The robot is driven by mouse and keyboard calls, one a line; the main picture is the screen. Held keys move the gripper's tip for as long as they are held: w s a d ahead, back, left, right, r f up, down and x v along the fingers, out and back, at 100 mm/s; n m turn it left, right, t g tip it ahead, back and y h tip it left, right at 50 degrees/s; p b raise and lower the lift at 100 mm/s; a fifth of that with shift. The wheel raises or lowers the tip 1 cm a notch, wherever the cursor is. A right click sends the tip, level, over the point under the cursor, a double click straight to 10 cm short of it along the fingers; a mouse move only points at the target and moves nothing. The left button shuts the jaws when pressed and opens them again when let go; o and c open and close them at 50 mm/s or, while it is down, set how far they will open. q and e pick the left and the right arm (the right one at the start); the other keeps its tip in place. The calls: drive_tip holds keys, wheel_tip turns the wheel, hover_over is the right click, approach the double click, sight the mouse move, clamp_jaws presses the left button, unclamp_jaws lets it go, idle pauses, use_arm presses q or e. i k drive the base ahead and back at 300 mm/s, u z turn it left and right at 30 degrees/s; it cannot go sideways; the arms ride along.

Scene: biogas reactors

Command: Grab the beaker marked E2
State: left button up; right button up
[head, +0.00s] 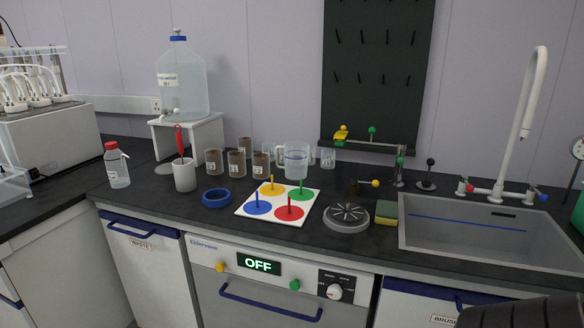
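Several small labelled beakers stand in a group at the back middle of the counter. Some hold brown contents: a left one (214,161), a front middle one (237,164), a front right one (261,164) and a rear one (245,147). A clear labelled beaker (328,157) stands to the right, with other clear ones partly hidden behind a larger clear jug (296,163). The labels are too small to read, so I cannot tell which beaker is E2. Neither gripper shows in the head view.
In front are a white board with coloured discs (245,208), a blue ring (216,197) and a round metal piece (346,217). A white cup (184,175) with a red-handled tool stands left. A sink (480,238) is at the right.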

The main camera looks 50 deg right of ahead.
sight(260, 159)
drive_tip(key=z, duration=1.4)
